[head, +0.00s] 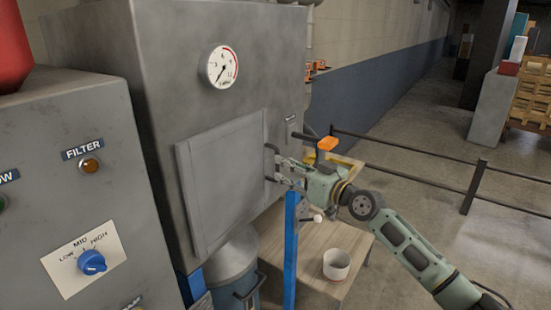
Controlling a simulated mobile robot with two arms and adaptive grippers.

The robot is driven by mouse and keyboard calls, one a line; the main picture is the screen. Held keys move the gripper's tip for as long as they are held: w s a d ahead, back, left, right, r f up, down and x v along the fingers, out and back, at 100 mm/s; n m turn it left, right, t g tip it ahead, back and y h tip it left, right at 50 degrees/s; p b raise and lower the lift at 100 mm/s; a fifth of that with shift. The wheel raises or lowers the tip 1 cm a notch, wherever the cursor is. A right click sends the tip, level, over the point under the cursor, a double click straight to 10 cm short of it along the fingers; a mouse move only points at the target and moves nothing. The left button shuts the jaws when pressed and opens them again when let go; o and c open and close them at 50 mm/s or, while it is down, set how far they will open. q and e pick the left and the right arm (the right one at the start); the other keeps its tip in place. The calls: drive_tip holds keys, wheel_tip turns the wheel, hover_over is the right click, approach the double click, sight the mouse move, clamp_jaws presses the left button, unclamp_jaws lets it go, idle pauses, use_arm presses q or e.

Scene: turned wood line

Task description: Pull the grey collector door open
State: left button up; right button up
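The grey collector door (222,180) is a square panel on the front of the tall grey collector cabinet (170,80). It appears to lie against the cabinet front, with no clear gap. A dark handle (269,153) is at its right edge, partly hidden by my gripper. My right gripper (274,170) comes in from the right at the handle. Its two fingers look spread apart, one above the other, with the tips close to the handle. I cannot tell whether they touch it. My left gripper is out of view.
A grey control box (75,190) with a blue knob stands at the left. A blue post (291,245) and a wooden table (325,285) with a white cup (336,265) are below my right gripper. A dark railing (420,152) runs behind my arm. A metal drum (235,272) stands below the door.

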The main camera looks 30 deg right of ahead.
drive_tip(key=shift+w+a+f+p, duration=0.1)
drive_tip(key=shift+w+a+p, duration=0.1)
drive_tip(key=shift+w, duration=0.6)
drive_tip(key=shift+w+a+r+p, duration=0.1)
drive_tip(key=shift+w+p, duration=0.15)
drive_tip(key=shift+w, duration=0.6)
drive_tip(key=shift+w+a+f+p, duration=0.1)
drive_tip(key=shift+w+a+p, duration=0.1)
drive_tip(key=shift+w, duration=0.6)
drive_tip(key=shift+d, duration=0.1)
clamp_jaws()
